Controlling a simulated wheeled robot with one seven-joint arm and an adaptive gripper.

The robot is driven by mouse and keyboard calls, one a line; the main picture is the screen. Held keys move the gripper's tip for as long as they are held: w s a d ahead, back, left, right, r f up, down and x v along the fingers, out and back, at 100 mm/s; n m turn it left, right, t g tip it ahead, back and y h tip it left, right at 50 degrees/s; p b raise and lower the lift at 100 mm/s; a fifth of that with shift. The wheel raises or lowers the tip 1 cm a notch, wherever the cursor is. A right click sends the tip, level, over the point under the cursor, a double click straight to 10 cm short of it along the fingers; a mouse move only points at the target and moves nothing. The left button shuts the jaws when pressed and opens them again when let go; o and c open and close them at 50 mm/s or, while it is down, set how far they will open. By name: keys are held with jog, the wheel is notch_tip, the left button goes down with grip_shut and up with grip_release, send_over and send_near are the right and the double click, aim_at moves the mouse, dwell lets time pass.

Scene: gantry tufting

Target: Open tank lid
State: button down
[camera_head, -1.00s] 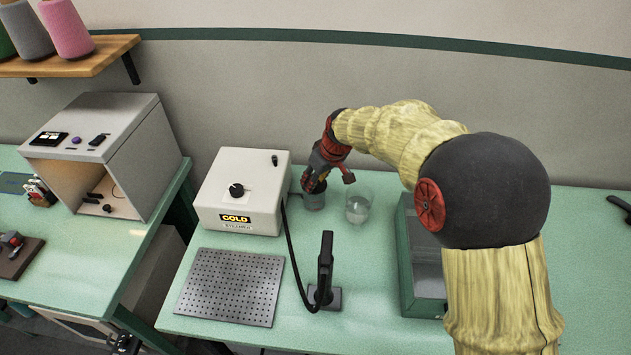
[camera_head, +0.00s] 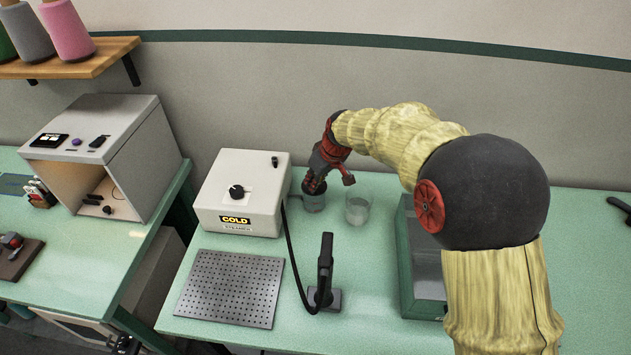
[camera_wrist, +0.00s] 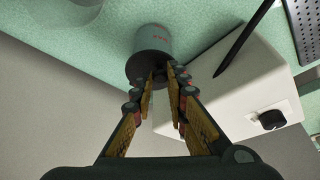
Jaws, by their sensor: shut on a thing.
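The tank (camera_head: 314,203) is a small grey cylinder on the table, just right of the white box. In the wrist view it shows as a grey-green can (camera_wrist: 154,40) with small red lettering on its side. Its dark round lid (camera_wrist: 138,68) sits on the end facing my gripper. My gripper (camera_wrist: 161,76) is at the lid, with its yellow-padded fingers shut on the lid's small central knob. The fingertips hide most of the knob. In the head view my red and black gripper (camera_head: 314,186) points down onto the tank's top.
The white box (camera_head: 240,190) labelled COLD stands close left of the tank. A clear glass beaker (camera_head: 358,209) stands close right. A black steamer handle (camera_head: 325,262) on a stand, with a hose, is in front. A perforated plate (camera_head: 229,288) lies front left.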

jog(key=shift+r+p, duration=0.15)
jog(key=shift+p, duration=0.3)
jog(key=w+r+g+p, duration=0.1)
jog(key=p, duration=0.3)
jog(key=shift+d+r+g+y, duration=0.2)
jog(key=shift+g+y, duration=0.1)
jog(key=shift+g, duration=0.1)
jog(key=g+p, duration=0.1)
jog(key=p, duration=0.1)
jog(key=w+r+g+p, duration=0.1)
jog(key=p, duration=0.2)
jog(key=shift+w+m, duration=0.25)
jog(key=shift+m, duration=0.05)
jog(key=g+p, duration=0.1)
jog(key=p, duration=0.1)
jog(key=w+g+p, duration=0.1)
jog(key=shift+w+d+r+y+p, duration=0.2)
jog(key=shift+r+y+p, duration=0.05)
jog(key=shift+y+p, duration=0.1)
jog(key=shift+w+d+r+m+g+y+p, duration=0.15)
jog(key=shift+w+g+p, duration=0.25)
jog(key=shift+g+p, duration=0.3)
jog(key=shift+w+f+m+g+y+p, duration=0.15)
jog(key=shift+w+g+p, duration=0.2)
jog(key=shift+g+p, duration=0.3)
jog(key=shift+w+r, duration=0.1)
jog(key=c, duration=1.7)
grip_release()
jog(key=shift+c, duration=0.2)
jog(key=shift+r, duration=0.1)
